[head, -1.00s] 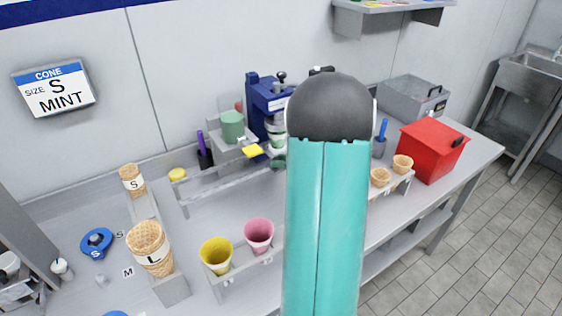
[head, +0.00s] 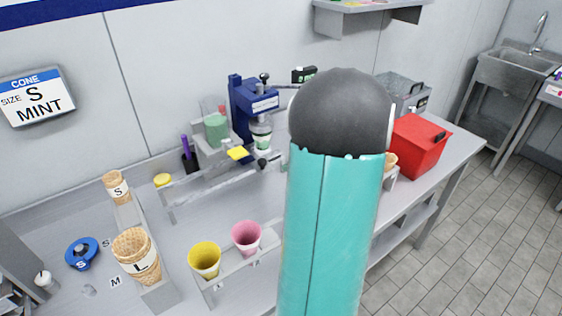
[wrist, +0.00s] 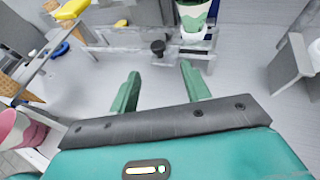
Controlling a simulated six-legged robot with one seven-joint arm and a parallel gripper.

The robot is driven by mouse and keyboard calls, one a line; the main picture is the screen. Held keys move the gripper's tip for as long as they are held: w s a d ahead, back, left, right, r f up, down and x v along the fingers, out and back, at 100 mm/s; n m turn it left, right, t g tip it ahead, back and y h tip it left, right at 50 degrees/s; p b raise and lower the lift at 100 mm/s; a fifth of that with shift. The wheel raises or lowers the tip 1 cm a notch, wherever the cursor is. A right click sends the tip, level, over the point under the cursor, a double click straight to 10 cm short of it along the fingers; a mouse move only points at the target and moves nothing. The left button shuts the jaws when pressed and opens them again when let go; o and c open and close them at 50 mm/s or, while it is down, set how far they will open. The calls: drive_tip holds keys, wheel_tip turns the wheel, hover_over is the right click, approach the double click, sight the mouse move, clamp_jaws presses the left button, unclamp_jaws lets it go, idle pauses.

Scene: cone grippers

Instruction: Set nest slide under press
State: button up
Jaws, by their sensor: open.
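The blue press (head: 252,108) stands at the back of the bench against the wall. A white and green cup (head: 261,137) sits just below its head; the wrist view shows the cup (wrist: 194,14) in a pale holder on a grey rail. A dark knob (wrist: 158,47), seemingly on the nest slide, stands in front of the rail, left of the cup; the head view shows the knob (head: 263,163) too. My gripper (wrist: 160,82) is open and empty, its green fingers apart, short of the knob. In the head view my arm hides most of it.
Yellow (head: 205,260) and pink (head: 246,237) cups stand in a front rack. Stacked cones (head: 136,250) are at left. A green cylinder (head: 217,130) and a yellow tab (head: 238,153) are left of the press. A red box (head: 418,145) stands at right. Bench between rack and rail is clear.

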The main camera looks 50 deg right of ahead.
drive_tip(key=shift+v, duration=1.8)
